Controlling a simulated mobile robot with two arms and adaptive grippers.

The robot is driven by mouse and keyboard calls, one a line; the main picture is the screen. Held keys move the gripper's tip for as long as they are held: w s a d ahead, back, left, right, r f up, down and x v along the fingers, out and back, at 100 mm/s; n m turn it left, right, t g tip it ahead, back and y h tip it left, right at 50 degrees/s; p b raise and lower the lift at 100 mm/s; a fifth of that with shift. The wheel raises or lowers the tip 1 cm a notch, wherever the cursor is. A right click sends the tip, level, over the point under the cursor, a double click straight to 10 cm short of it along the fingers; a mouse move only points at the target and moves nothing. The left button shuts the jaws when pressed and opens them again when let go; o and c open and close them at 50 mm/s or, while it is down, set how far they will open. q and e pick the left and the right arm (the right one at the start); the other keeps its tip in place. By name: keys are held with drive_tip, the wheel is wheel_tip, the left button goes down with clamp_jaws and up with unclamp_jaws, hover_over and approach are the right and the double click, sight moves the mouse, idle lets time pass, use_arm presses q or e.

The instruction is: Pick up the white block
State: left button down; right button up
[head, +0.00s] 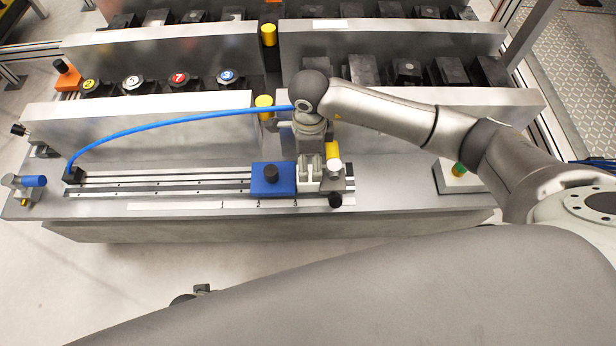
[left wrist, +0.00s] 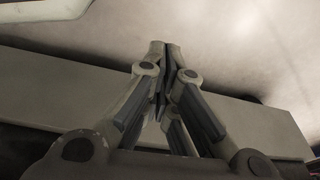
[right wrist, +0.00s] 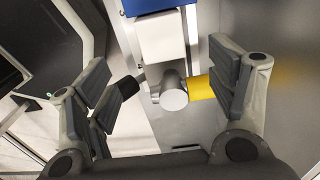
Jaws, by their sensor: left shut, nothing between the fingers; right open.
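In the right wrist view the white block (right wrist: 162,38) sits between a blue block (right wrist: 160,6) and a round grey clamp head (right wrist: 174,94). My right gripper (right wrist: 160,68) is open, its fingers spread to either side of this area, with nothing held. In the head view my right gripper (head: 309,150) is above the right end of the rail, just right of the blue block (head: 272,179), and partly hides the white block there. My left gripper (left wrist: 163,60) is shut and empty in the left wrist view; it does not show in the head view.
A yellow clamp part (right wrist: 200,87) lies close to the right finger. The slotted rail (head: 160,183) runs left on a grey bench (head: 400,195). A blue hose (head: 170,124) arches over it. Metal bins (head: 150,128) with numbered black parts stand behind.

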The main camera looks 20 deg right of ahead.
sight(309, 176)
wheel_tip(309, 176, down, 4)
drive_tip(key=shift+f, duration=0.1)
wheel_tip(309, 176, down, 5)
drive_tip(key=shift+w+b, duration=0.15)
drive_tip(key=shift+b, duration=0.5)
use_arm(q)
drive_tip(key=r, duration=0.1)
drive_tip(key=w+r, duration=0.1)
drive_tip(key=r, duration=0.1)
drive_tip(key=w+r, duration=0.1)
drive_tip(key=shift+d+r, duration=0.1)
drive_tip(key=shift+r, duration=0.1)
use_arm(e)
drive_tip(key=shift+a, duration=0.1)
drive_tip(key=shift+c, duration=0.3)
drive_tip(key=c, duration=1.4)
